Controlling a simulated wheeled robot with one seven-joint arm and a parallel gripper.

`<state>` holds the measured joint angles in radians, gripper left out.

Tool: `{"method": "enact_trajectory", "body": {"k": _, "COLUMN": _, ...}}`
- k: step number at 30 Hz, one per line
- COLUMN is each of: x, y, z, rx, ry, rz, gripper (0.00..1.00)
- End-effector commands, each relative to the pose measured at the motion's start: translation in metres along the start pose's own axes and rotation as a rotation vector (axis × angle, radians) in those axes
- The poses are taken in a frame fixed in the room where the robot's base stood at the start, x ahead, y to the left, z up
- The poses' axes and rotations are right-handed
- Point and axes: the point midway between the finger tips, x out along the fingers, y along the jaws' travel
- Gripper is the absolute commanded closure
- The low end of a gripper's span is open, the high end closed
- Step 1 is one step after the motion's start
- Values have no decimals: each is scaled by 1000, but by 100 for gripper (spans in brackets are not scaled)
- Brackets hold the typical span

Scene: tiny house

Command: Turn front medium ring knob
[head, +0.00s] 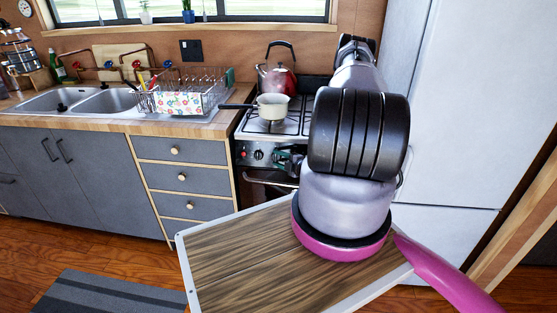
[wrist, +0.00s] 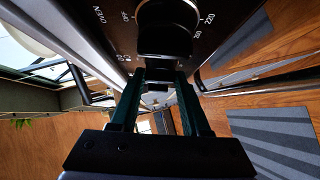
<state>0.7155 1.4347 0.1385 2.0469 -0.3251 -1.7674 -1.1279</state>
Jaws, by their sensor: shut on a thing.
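The stove's front control panel (head: 247,152) shows in the head view below the hob, with a knob (head: 259,155) left of my gripper (head: 284,163). In the wrist view a large black knob (wrist: 165,32) sits on the dark panel, amid white markings that include "OVEN", "OFF" and "220". My gripper's dark green fingers (wrist: 161,78) reach to this knob and are shut on its near part. The exact contact is in shadow. The front medium ring knob cannot be told apart by its label.
A cream pan (head: 273,106) and a red kettle (head: 276,80) stand on the hob. The oven handle (head: 270,183) runs below the panel. Drawers (head: 182,178) are to the left, and a white fridge (head: 458,120) stands to the right. A grey mat (head: 110,297) lies on the floor.

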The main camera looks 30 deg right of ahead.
Motion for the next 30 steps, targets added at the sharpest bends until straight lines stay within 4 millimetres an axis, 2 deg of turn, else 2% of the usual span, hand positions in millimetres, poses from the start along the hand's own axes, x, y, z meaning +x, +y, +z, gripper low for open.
{"method": "enact_trajectory", "body": {"k": 3, "x": 1, "y": 1, "z": 0, "rx": 0, "ry": 0, "rz": 1, "gripper": 100}}
{"method": "enact_trajectory", "body": {"k": 4, "x": 1, "y": 1, "z": 0, "rx": 0, "ry": 0, "rz": 1, "gripper": 46}}
{"method": "enact_trajectory", "body": {"k": 6, "x": 1, "y": 1, "z": 0, "rx": 0, "ry": 0, "rz": 1, "gripper": 24}}
{"method": "enact_trajectory", "body": {"k": 17, "x": -3, "y": 0, "z": 0, "rx": 0, "ry": -1, "rz": -1, "gripper": 24}}
{"method": "enact_trajectory", "body": {"k": 20, "x": -14, "y": 0, "z": 1, "rx": 1, "ry": -3, "rz": -3, "gripper": 24}}
{"method": "enact_trajectory", "body": {"k": 30, "x": -80, "y": 0, "z": 1, "rx": 1, "ry": -3, "rz": -1, "gripper": 24}}
